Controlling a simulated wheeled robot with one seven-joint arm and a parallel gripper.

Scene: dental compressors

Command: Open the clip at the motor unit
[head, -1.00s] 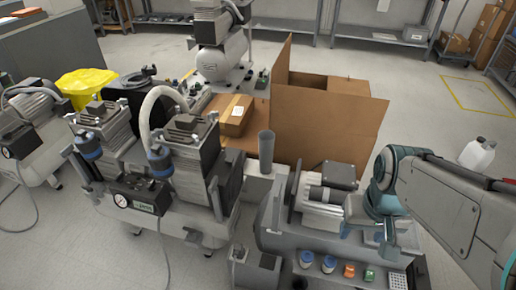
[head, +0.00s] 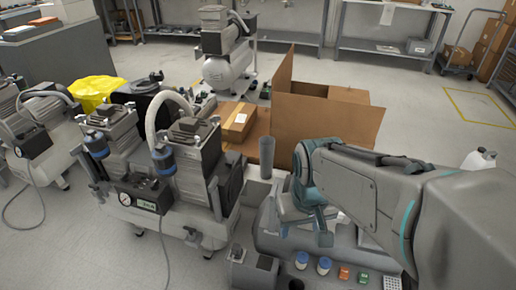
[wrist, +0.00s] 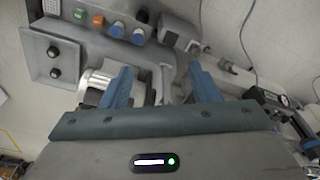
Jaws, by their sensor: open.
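The motor unit stands on the grey tank housing (head: 268,240) at the lower right of the head view. My arm now hides most of it there. My gripper (head: 322,236) is above it, pointing down. In the wrist view my gripper (wrist: 159,75) is open, with blue fingers apart and nothing held. A silver cylinder (wrist: 97,82) of the motor unit is beside the left finger. A slim grey lever-like piece (wrist: 163,76) shows between the fingers, apart from both. I cannot tell for sure that it is the clip, or its state.
Blue-capped jars (head: 302,260), an orange block (head: 344,272) and a green block (head: 363,277) line the housing's front edge. A twin compressor with gauge (head: 125,198) stands to the left. An open cardboard box (head: 325,128) is behind.

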